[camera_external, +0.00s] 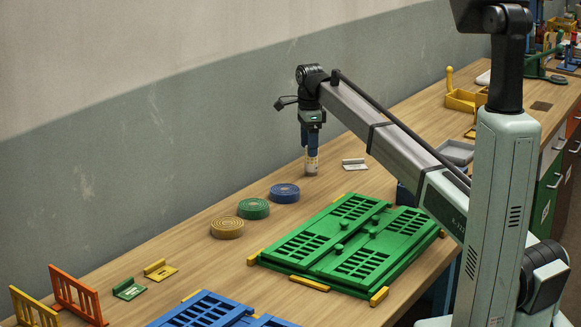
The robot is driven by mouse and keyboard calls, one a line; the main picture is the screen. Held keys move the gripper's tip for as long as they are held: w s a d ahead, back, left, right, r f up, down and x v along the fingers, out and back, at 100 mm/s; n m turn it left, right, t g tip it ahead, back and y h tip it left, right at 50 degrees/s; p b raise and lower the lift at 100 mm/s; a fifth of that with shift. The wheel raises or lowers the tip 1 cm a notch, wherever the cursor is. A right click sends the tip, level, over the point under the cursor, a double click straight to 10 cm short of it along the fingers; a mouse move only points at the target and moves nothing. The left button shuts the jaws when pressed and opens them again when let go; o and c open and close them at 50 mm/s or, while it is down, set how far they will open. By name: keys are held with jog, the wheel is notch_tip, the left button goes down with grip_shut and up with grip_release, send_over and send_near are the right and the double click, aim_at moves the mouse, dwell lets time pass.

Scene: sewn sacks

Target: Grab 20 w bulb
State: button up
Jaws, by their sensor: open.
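No wattage marking is readable, and no other clear bulb shows. A small white label stand (354,164) is just right of the gripper.
Coiled discs in blue (284,193), green (253,208) and tan (227,228) lie in front of the gripper. A large green slotted panel (350,243) and a blue one (205,308) fill the nearer bench. A yellow box (462,101) is farther back.

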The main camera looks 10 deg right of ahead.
aim_at(310, 163)
jog(key=shift+s+d+f, duration=0.1)
jog(key=shift+f, duration=1.5)
jog(key=shift+s+d+f, duration=0.1)
jog(key=shift+f, duration=1.45)
jog(key=c, duration=1.2)
jog(key=shift+o, duration=0.2)
